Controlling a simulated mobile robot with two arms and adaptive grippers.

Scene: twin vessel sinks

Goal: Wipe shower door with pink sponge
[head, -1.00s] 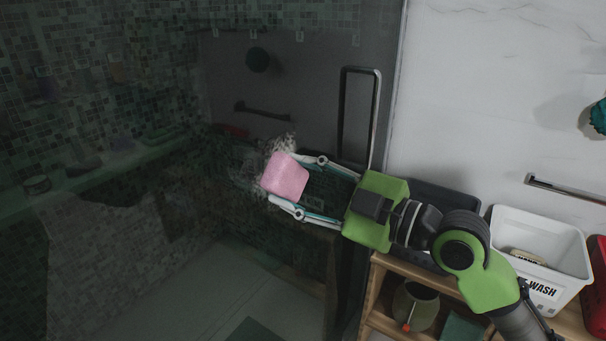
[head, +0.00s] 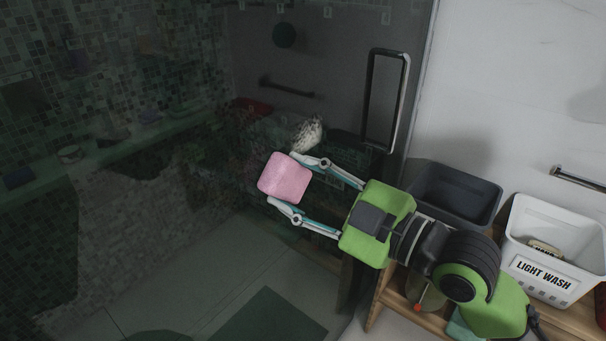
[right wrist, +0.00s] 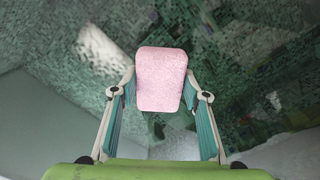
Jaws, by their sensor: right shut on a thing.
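The shower door (head: 340,60) is a dark see-through glass panel with a tall metal handle (head: 387,100) near its right edge. My right gripper (head: 284,179) is shut on the pink sponge (head: 285,175), in front of the glass. The sponge also shows in the right wrist view (right wrist: 160,80), between the two fingers. Whether it touches the glass I cannot tell. A whitish mottled patch (head: 308,135) shows on the door just above and right of the sponge. The sponge hides the glass behind it. My left gripper is not in view.
A dark bin (head: 455,190) and a white "LIGHT WASH" bin (head: 545,275) stand on a wooden shelf (head: 395,300) at the right, beside my right arm. A towel bar (head: 580,178) is on the white wall. A tiled shower with a ledge shows through the glass.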

